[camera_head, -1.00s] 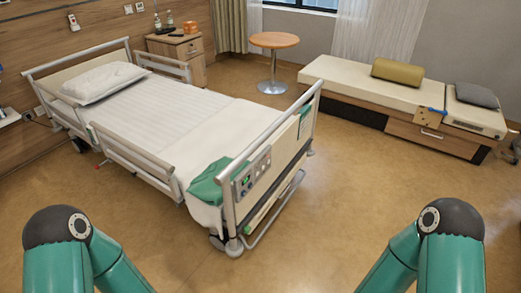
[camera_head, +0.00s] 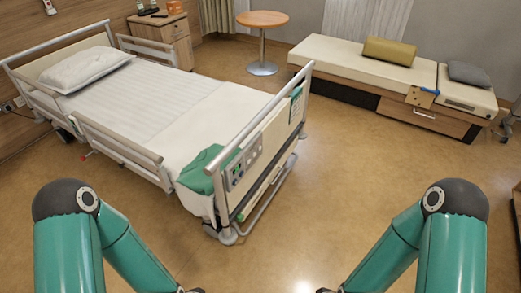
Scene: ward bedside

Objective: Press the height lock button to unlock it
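The hospital bed (camera_head: 150,115) stands at the left with its foot end toward me. A grey control panel (camera_head: 244,166) with several small buttons is on the outer face of its footboard. The buttons are too small to tell which one is the height lock. My left and right arms show at the bottom corners, well short of the bed. Only small dark parts of their far ends show at the bottom edge, so both grippers are out of view.
A green cloth (camera_head: 203,171) hangs over the bed's corner beside the panel. A round table (camera_head: 262,20) stands behind the bed. A padded bench (camera_head: 365,68) with cushions runs along the back right. The floor (camera_head: 350,170) between bench and bed is clear.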

